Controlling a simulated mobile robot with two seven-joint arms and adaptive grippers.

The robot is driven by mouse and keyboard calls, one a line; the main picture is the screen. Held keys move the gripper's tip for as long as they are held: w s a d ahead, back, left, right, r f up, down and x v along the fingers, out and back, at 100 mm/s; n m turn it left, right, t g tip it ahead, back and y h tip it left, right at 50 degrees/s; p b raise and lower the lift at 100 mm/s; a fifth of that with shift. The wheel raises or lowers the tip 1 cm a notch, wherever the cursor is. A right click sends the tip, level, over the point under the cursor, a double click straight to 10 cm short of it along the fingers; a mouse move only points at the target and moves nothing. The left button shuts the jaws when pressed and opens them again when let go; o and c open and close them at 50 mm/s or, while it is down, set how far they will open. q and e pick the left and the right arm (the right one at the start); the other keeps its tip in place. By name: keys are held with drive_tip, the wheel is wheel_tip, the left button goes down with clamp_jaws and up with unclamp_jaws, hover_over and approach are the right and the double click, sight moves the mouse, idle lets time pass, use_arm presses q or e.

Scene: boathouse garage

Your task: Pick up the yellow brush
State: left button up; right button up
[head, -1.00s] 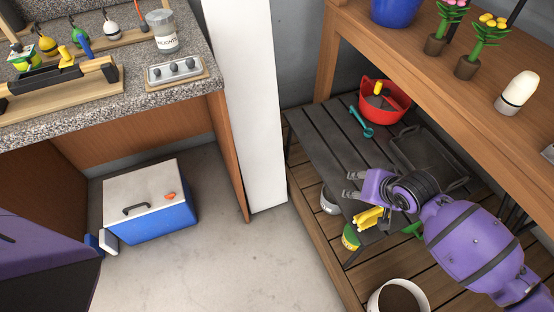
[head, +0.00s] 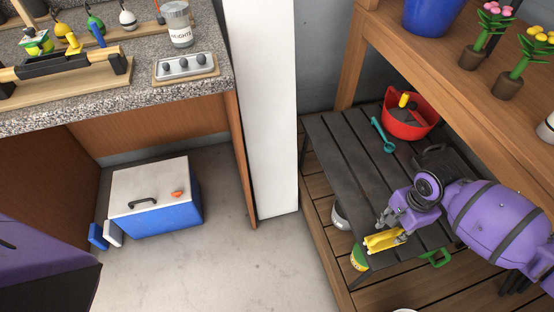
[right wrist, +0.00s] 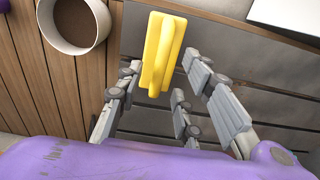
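The yellow brush (head: 384,241) lies near the front edge of the dark slatted bench (head: 340,155). In the right wrist view the brush (right wrist: 162,50) shows with a raised handle, lengthwise away from the camera. My right gripper (head: 391,228) is at the brush, its fingers partly overlapping it in the head view. In the right wrist view the right gripper (right wrist: 164,64) is open, with fingers on both sides of the brush's near end and visible gaps between. I cannot tell whether any fingertip touches it. My left gripper is out of view.
A red basket (head: 408,122), a teal scoop (head: 382,134) and a dark tray (head: 440,158) are on the bench. A green-handled thing (head: 437,258) is close to my right gripper. A white pot (right wrist: 75,22) stands on the planks. A blue cooler (head: 155,195) is on the floor.

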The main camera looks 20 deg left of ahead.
sight(390, 233)
wheel_tip(390, 233, down, 4)
drive_tip(key=shift+s+a+f+b, duration=0.1)
drive_tip(key=shift+b, duration=0.45)
drive_tip(key=shift+c, duration=0.6)
clamp_jaws()
